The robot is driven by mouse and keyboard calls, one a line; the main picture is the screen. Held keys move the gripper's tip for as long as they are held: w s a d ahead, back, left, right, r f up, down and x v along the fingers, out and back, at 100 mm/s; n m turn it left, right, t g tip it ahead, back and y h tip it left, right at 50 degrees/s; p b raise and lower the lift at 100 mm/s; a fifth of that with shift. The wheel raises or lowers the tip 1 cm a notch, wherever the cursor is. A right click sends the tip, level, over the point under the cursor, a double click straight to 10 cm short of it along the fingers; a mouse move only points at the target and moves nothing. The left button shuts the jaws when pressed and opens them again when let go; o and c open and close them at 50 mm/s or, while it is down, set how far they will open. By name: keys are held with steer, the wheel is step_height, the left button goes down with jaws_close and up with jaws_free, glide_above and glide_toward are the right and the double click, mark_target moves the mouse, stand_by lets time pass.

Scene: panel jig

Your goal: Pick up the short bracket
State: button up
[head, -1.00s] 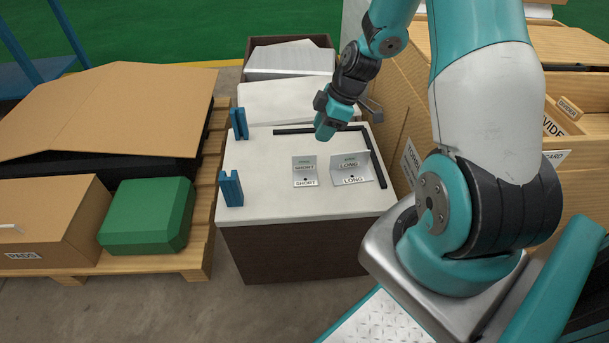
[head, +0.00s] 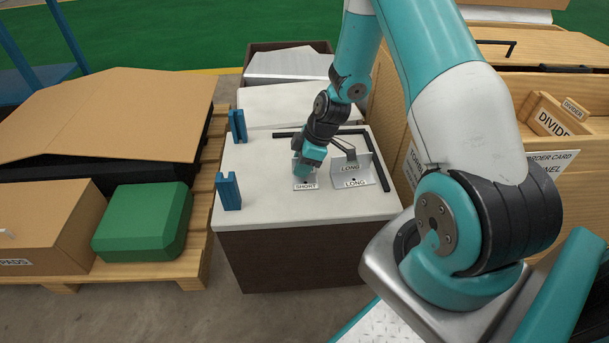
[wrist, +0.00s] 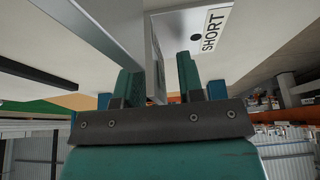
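The short bracket (head: 305,187) is a small grey angle piece with a "SHORT" label, standing on the white table top (head: 260,205). My gripper (head: 306,170) is down over it and hides most of its upright plate in the head view. In the wrist view, the bracket's labelled foot (wrist: 178,28) is at the top. Its upright plate reaches between the two teal fingers of my gripper (wrist: 161,78). A gap shows between the plate and the right finger, so the gripper is open around the plate. The long bracket (head: 356,172), labelled "LONG", stands just to the right.
Black rails (head: 374,155) border the table's back and right. Two blue slotted blocks (head: 229,191) stand at the left edge. A cardboard box and wooden crates with a divider box (head: 556,117) are on the right. The table's front left is clear.

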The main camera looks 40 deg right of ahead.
steer(key=shift+r, duration=0.1)
jaws_close()
steer(key=shift+r, duration=0.1)
